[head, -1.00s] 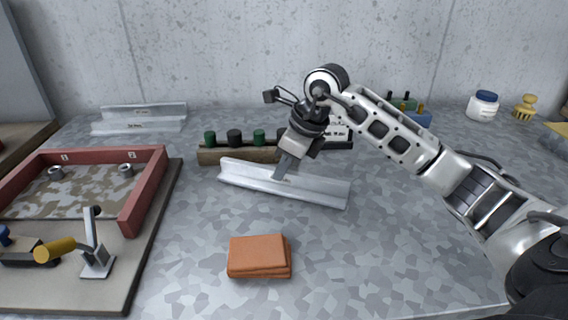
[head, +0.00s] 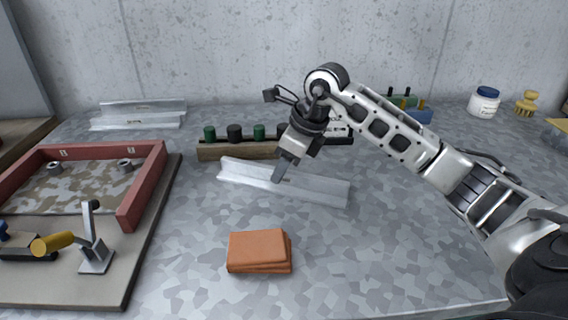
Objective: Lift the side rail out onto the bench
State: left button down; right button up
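A long silver angle-shaped rail (head: 320,190) lies on the bench in the middle of the head view. My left gripper is out of view.
A toggle clamp (head: 95,252) with a yellow handle stands on the mould board. An orange folded cloth (head: 257,251) lies in front of the silver rail. Behind it is a wooden block (head: 237,152) with dark-capped pieces. The bench right of the cloth is clear.

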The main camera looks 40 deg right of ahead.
jog(key=v, duration=1.6)
jog(key=shift+w+a, duration=0.1)
